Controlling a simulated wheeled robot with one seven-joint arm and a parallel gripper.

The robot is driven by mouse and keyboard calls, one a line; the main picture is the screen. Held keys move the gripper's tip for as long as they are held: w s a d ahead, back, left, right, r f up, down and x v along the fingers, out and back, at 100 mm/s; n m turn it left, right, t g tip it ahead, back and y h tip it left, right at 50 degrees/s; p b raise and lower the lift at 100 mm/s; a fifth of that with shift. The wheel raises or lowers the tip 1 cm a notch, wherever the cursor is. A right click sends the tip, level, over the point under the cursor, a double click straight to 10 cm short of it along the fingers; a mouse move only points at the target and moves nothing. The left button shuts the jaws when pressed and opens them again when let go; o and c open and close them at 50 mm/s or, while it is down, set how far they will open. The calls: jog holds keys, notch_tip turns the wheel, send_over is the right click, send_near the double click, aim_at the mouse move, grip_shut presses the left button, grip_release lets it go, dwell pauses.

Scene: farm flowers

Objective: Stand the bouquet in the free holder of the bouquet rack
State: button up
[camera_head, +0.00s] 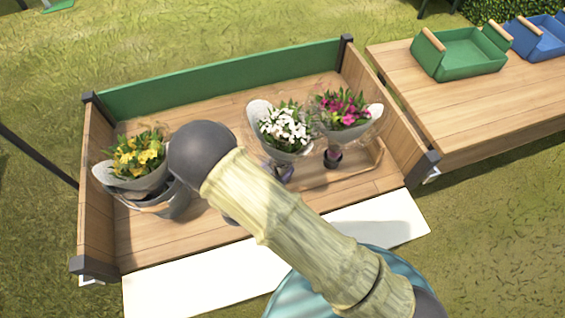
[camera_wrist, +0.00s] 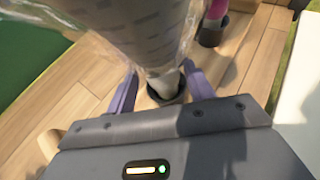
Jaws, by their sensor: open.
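A bouquet of white flowers (camera_head: 285,128) in a pale wrap stands upright or nearly so on the wooden rack (camera_head: 372,164). In the wrist view its wrapped stem (camera_wrist: 158,78) has its lower end in a dark round holder (camera_wrist: 168,95). The purple fingers of my gripper (camera_wrist: 160,84) are open, one on each side of the stem low down. In the head view my gripper (camera_head: 280,172) shows only in part behind my arm. A bouquet of pink flowers (camera_head: 343,107) stands to the right in another dark holder (camera_head: 333,160).
A bouquet of yellow flowers (camera_head: 140,153) sits at the left, over a grey container (camera_head: 170,205). The wooden tray has a green back wall (camera_head: 220,77) and raised wooden sides. A table at the right carries a green crate (camera_head: 465,55) and a blue crate (camera_head: 540,42).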

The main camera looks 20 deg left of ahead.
jog(key=v, duration=0.9)
jog(key=shift+p, duration=0.4)
jog(key=shift+d, duration=0.1)
